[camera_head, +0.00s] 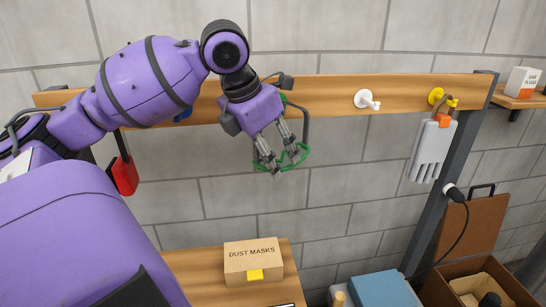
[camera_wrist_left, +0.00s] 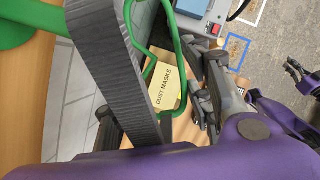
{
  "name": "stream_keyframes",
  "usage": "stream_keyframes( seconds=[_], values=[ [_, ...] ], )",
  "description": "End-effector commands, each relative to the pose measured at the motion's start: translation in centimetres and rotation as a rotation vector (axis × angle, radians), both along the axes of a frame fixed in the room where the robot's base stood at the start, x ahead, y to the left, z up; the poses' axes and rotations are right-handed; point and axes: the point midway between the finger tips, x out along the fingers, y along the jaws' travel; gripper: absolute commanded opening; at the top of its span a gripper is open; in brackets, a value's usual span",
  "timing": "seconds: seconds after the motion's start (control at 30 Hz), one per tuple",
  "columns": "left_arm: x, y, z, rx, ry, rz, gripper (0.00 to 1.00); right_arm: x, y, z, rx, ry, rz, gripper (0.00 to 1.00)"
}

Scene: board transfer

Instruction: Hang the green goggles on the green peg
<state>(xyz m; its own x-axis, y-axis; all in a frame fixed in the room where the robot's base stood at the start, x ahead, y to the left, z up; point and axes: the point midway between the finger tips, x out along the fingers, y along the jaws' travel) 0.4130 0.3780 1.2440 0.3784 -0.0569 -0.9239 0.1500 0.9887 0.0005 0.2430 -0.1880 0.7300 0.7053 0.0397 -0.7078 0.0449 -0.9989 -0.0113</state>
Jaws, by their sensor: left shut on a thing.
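My left gripper (camera_head: 272,168) is in front of the wall rail and shut on the green goggles (camera_head: 298,158). Their green frame hangs at the fingertips, and a dark strap (camera_head: 305,120) loops above it. In the left wrist view the grey strap (camera_wrist_left: 146,85) runs close past the camera, with the green frame (camera_wrist_left: 183,50) beside the fingers (camera_wrist_left: 205,95). A green peg (camera_wrist_left: 28,22) shows on the wooden board there, apart from the strap; in the head view my gripper mostly hides it. Dark fingers at that view's right edge look like my right gripper (camera_wrist_left: 302,76); its opening is unclear.
The wooden rail (camera_head: 335,88) has a free white peg (camera_head: 366,99) and a yellow peg (camera_head: 440,98) with grey gloves (camera_head: 431,150). A red item (camera_head: 124,176) hangs left. A dust-mask box (camera_head: 252,262) stands below; a blue box (camera_head: 385,291) is lower right.

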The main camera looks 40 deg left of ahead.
Motion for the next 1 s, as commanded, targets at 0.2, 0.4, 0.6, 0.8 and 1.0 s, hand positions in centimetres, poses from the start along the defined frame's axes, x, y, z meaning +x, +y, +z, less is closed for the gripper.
stream_keyframes(
  seconds=[0.2, 0.4, 0.6, 0.8, 1.0],
  values=[
    [0.9, 1.0, 0.0, -0.002, -0.002, 0.001, 0.19, 0.0, 0.0, 0.0, 0.0, 0.0, 0.0, 0.0],
    [1.5, 1.9, -0.3, -0.001, 0.0, 0.001, 0.19, 0.0, 0.0, 0.0, -0.001, 0.0, -0.001, 0.0],
    [2.0, 2.5, -0.8, 0.0, -0.001, 0.0, 0.19, 0.0, -0.1, 0.0, -0.001, 0.0, -0.001, 0.0],
    [2.1, 2.7, -1.2, 0.0, -0.001, 0.0, 0.19, 0.0, -0.1, 0.0, -0.001, 0.0, -0.001, 0.0],
    [2.2, 2.7, -1.3, 0.0, -0.001, -0.001, 0.19, 0.0, -0.1, 0.0, -0.001, 0.0, -0.001, 0.0]
  ],
)
